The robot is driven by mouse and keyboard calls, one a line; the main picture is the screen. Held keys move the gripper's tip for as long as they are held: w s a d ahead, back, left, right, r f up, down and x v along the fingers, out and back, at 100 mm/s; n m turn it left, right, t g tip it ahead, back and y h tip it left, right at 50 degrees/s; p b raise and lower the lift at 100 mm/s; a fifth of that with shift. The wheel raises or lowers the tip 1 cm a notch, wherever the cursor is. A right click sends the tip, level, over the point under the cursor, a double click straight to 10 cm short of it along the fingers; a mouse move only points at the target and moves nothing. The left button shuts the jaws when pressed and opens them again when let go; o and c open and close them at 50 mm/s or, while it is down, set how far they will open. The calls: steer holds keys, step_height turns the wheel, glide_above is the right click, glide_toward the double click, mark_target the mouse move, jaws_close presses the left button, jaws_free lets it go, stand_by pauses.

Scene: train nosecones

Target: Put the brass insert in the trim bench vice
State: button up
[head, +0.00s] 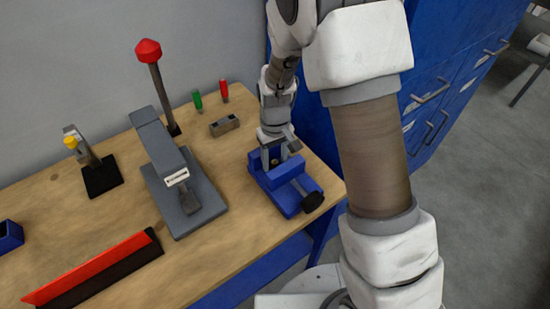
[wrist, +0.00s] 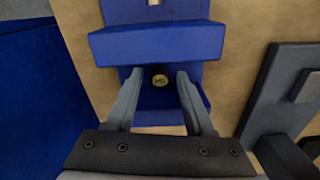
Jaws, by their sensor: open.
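The trim bench vice is blue (head: 292,199), with a black handle knob, and stands at the right end of the wooden bench. Its blue jaw bar (wrist: 157,43) crosses the wrist view. Exact insert depth cannot be told.
A grey press (head: 168,155) with a red-knobbed lever stands left of the vice. A small metal block (head: 224,126), green (head: 197,100) and red (head: 224,91) tools lie behind. A red-and-black strip (head: 92,272) lies front left. Blue drawers (head: 450,70) stand right.

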steer(key=shift+r, duration=0.1)
step_height(320, 180, up, 12)
step_height(320, 180, up, 10)
steer(key=m+t, duration=0.2)
glide_above(275, 162)
steer(key=s+d, duration=0.6)
steer(key=s+d+r+m+t, duration=0.1)
steer(key=s+d+r, duration=0.2)
steer(key=s, duration=0.3)
steer(key=s+d+r+m+t, duration=0.2)
steer(key=s+d+r, duration=0.1)
steer(key=s, duration=0.3)
steer(key=shift+s+d+t+p, duration=0.2)
steer(key=shift+s+t+p, duration=0.1)
steer(key=shift+p, duration=0.05)
